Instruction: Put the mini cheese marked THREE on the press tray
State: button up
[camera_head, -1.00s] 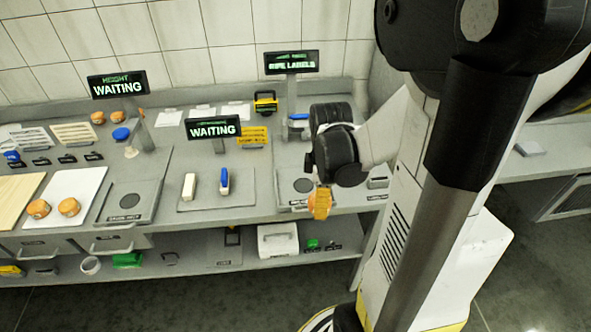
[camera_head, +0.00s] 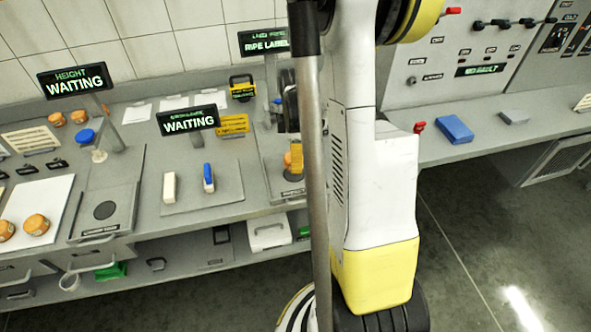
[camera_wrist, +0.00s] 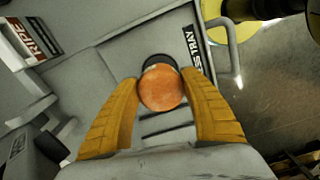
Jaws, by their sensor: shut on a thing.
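My gripper (camera_wrist: 162,84) is shut on an orange-brown round mini cheese (camera_wrist: 160,90), with one yellow finger on each side. No number shows on the cheese. In the wrist view the cheese lies over the grey press tray (camera_wrist: 160,42), whose label is partly hidden by a finger. The cheese covers part of the tray's dark disc (camera_wrist: 150,60). I cannot tell whether the cheese touches the tray. In the head view my yellow fingers (camera_head: 294,158) show above the tray beside my arm, which hides much of that spot.
Two mini cheeses (camera_head: 38,224) (camera_head: 6,229) sit on a white board (camera_head: 42,190) at left; two more (camera_head: 80,117) (camera_head: 55,119) stand farther back. A pad with a white-and-blue tool (camera_head: 209,178) lies left of the tray. WAITING signs (camera_head: 188,119) stand behind.

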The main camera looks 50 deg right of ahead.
jog(key=shift+f+b, duration=0.65)
jog(key=shift+f, duration=1.3)
jog(key=shift+f, duration=0.2)
jog(key=o, duration=1.2)
jog(key=shift+r, duration=0.1)
